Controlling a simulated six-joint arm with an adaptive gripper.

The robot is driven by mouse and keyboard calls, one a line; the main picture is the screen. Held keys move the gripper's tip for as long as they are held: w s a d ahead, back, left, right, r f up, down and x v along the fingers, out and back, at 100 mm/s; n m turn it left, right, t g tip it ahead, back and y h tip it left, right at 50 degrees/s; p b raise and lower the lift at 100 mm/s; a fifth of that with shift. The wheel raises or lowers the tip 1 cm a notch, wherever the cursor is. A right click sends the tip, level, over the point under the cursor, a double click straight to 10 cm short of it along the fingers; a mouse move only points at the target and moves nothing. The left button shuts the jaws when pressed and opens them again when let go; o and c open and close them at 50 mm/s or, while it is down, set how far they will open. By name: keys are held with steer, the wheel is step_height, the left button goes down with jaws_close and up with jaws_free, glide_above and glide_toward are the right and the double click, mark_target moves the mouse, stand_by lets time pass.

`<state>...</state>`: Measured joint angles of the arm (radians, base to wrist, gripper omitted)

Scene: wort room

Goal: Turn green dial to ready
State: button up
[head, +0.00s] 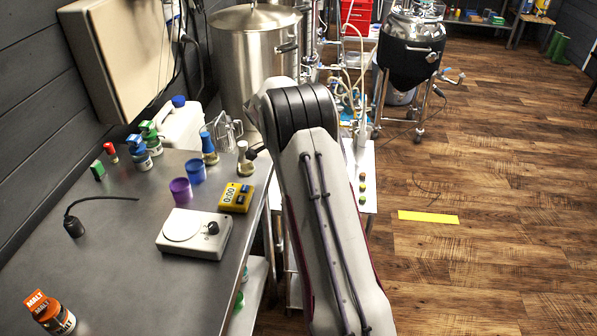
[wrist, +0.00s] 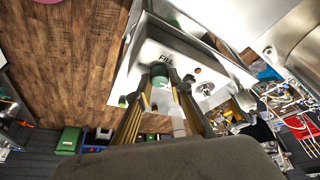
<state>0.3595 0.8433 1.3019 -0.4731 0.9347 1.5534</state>
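In the wrist view a green dial (wrist: 160,70) sits on a white panel (wrist: 140,58), close to the dark word FILL. My gripper (wrist: 165,84) points at the panel. Its two fingers stand apart, with the dial just ahead of and between the tips, nearer the left finger. Contact with the dial does not show clearly. The dial's pointer and a ready mark cannot be made out. In the head view my arm covers the gripper and dial.
In the wrist view a metal fitting (wrist: 206,88) stands on the panel right of the dial. In the head view a grey bench (head: 125,260) holds a yellow timer (head: 236,197) and a white scale (head: 194,234). A steel kettle (head: 250,60) stands behind.

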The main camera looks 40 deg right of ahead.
steer(key=o, duration=0.3)
steer(key=shift+n, duration=0.3)
steer(key=shift+s+n+t, duration=0.15)
steer(key=shift+n+t, duration=0.65)
steer(key=shift+n, duration=0.9)
steer(key=shift+n+t+y, duration=0.4)
steer(key=shift+n+t, duration=0.2)
steer(key=shift+n, duration=1)
steer(key=shift+s+n, duration=0.1)
steer(key=shift+n, duration=0.7)
steer(key=shift+s+d+n+t+y, duration=0.1)
steer(key=shift+n+t+y, duration=0.35)
steer(key=shift+n, duration=0.85)
steer(key=shift+d+n+t+y, duration=0.1)
steer(key=shift+n+t+y, duration=0.35)
steer(key=shift+n, duration=0.85)
steer(key=shift+d+n+y, duration=0.1)
steer(key=shift+n+y, duration=0.9)
steer(key=shift+n, duration=1.4)
